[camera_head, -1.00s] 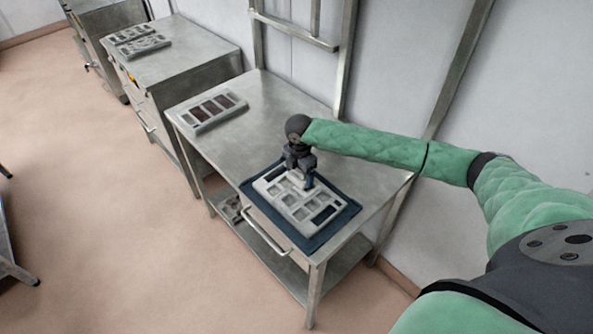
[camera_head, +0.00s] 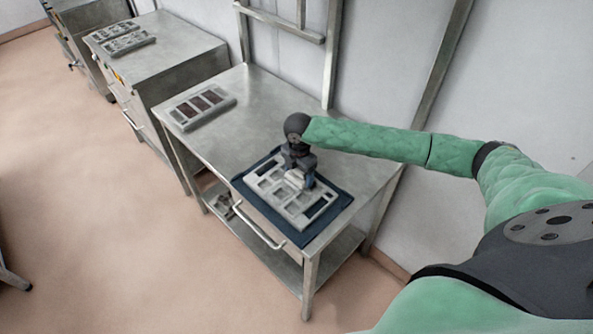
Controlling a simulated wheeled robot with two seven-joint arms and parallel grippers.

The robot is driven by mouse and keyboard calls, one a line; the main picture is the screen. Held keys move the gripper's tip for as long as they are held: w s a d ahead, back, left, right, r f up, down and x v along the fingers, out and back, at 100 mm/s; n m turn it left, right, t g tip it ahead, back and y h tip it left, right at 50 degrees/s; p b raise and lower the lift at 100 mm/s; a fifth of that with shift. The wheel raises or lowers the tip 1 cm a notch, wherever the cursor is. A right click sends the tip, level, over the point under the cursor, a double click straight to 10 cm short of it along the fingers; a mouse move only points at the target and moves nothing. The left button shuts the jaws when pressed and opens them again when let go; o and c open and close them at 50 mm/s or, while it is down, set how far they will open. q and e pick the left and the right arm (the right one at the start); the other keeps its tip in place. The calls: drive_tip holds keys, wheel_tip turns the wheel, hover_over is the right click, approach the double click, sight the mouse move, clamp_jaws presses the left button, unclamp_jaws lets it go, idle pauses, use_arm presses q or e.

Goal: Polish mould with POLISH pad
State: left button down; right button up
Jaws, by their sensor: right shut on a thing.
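The mould (camera_head: 264,196) is a pale grey plate with several rectangular pockets, lying on a dark blue mat (camera_head: 297,238) on the steel table. My right gripper (camera_head: 299,178) points down over the middle of the mould's far side. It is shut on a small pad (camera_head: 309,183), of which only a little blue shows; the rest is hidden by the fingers. The pad is at or very near the mould's surface; I cannot tell whether it touches. Any lettering on it is too small to read. My left gripper is not in view.
A grey tray (camera_head: 181,116) with several dark brown compartments lies at the table's far left end. Bare tabletop (camera_head: 232,126) separates it from the mat. A steel cabinet (camera_head: 180,53) with more grey plates stands beyond. A wall and metal posts (camera_head: 333,58) border the table's back.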

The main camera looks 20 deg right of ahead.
drive_tip(key=shift+s, duration=0.1)
drive_tip(key=shift+s+d+f, duration=0.1)
drive_tip(key=shift+s+d, duration=0.2)
drive_tip(key=shift+s, duration=0.6)
drive_tip(key=shift+s+d+f, duration=0.1)
drive_tip(key=shift+s+d, duration=0.25)
drive_tip(key=shift+s, duration=0.55)
drive_tip(key=shift+s+d, duration=0.3)
drive_tip(key=shift+s, duration=0.6)
drive_tip(key=shift+w+a+r, duration=0.1)
drive_tip(key=shift+w+a, duration=0.2)
drive_tip(key=shift+w, duration=0.65)
drive_tip(key=shift+w+a+r, duration=0.1)
drive_tip(key=shift+w+a, duration=0.25)
drive_tip(key=shift+w, duration=0.55)
drive_tip(key=shift+w+a, duration=0.3)
drive_tip(key=shift+w, duration=0.65)
drive_tip(key=shift+w+a+f, duration=0.1)
drive_tip(key=shift+w+a, duration=0.2)
drive_tip(key=shift+w, duration=0.45)
drive_tip(key=shift+w+a, duration=0.25)
drive_tip(key=shift+w, duration=0.5)
drive_tip(key=shift+w, duration=0.1)
drive_tip(key=shift+w+a+f, duration=0.1)
drive_tip(key=shift+w+a, duration=0.15)
drive_tip(key=shift+w, duration=0.35)
drive_tip(key=shift+w+a, duration=0.25)
drive_tip(key=shift+w, duration=0.35)
